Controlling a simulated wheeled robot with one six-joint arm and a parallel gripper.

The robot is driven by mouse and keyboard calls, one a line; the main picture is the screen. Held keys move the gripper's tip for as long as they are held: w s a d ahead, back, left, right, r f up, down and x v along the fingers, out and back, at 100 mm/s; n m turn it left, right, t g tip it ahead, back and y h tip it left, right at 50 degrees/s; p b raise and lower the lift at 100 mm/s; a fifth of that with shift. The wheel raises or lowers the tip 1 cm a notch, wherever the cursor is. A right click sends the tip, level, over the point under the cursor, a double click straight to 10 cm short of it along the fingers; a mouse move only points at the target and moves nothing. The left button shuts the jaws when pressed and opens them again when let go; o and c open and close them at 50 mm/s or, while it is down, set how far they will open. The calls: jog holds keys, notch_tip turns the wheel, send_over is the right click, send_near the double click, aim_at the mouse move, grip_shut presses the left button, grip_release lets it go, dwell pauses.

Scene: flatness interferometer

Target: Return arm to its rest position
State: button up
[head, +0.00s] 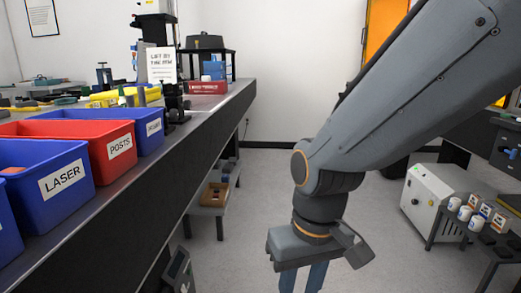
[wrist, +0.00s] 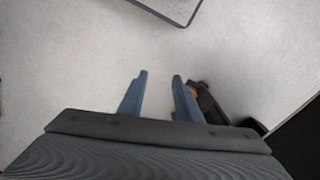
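My gripper (head: 303,277) hangs low at the end of my arm, pointing down over the grey floor in the head view. In the wrist view my gripper (wrist: 158,76) has its two blue-grey fingers apart, with only bare floor between them. It is open and holds nothing. My arm comes in from the upper right and bends down at the wrist. The fingertips are cut off or close to the bottom edge in the head view.
A long bench (head: 197,118) on the left carries a blue LASER bin (head: 42,193), a red POSTS bin (head: 113,157) and another blue bin (head: 148,137). A low shelf (head: 207,210) stands beyond. A white cabinet (head: 430,203) stands at right. The floor between (head: 262,180) is clear.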

jog(key=s+d+r+m+h+p, duration=0.1)
jog(key=s+d+r+m+p, duration=0.1)
jog(key=d+r+p, duration=1)
notch_tip(320, 180, up, 4)
jog(key=m+p, duration=0.1)
jog(key=p, duration=0.6)
jog(key=shift+s+d+f+m, duration=0.15)
jog(key=shift+s+d+m, duration=0.05)
jog(key=shift+d+m, duration=0.1)
jog(key=shift+a, duration=0.1)
